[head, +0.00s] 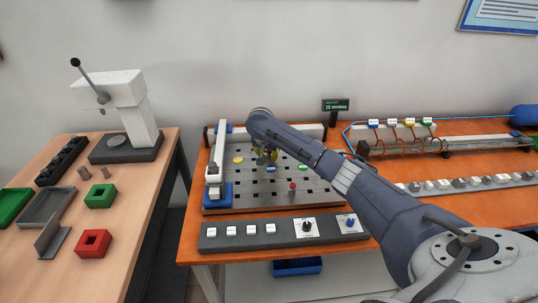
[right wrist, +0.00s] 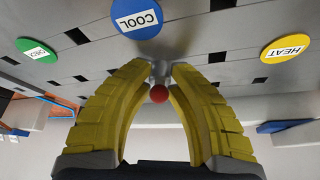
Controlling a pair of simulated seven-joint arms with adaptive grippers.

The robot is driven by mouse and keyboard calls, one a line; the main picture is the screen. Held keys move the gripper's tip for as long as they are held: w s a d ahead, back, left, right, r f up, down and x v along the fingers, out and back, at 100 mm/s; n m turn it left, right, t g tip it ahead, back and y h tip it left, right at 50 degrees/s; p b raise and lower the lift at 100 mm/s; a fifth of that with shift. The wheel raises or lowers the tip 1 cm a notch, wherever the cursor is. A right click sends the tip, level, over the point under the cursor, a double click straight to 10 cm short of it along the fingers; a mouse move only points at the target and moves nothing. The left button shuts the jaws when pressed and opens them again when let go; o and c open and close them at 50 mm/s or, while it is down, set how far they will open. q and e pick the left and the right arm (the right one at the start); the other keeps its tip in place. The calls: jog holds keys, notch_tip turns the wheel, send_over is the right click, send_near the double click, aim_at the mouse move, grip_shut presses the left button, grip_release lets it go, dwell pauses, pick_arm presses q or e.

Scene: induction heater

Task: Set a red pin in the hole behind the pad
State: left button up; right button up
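In the right wrist view, the yellow fingers of my right gripper (right wrist: 162,72) close in on both sides of a red-headed pin (right wrist: 158,93) with a grey metal shank. The pin is close over the board beside the blue COOL pad (right wrist: 137,18); whether its tip is in a hole is hidden. In the head view the right gripper (head: 264,157) is just behind the blue pad (head: 270,169), and its fingertips are small and partly covered. Another red pin (head: 292,188) stands upright nearer the board's front. My left gripper is not in view.
The grey slotted board (head: 250,204) also carries a yellow pad (head: 238,160) and a green pad (head: 305,167). A button panel (head: 284,233) lies in front. A white press (head: 120,100) stands on the left table. A coil rig (head: 400,138) stands at the right.

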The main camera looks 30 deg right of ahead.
jog(key=o, duration=0.3)
jog(key=shift+o, duration=0.2)
jog(key=v, duration=1.2)
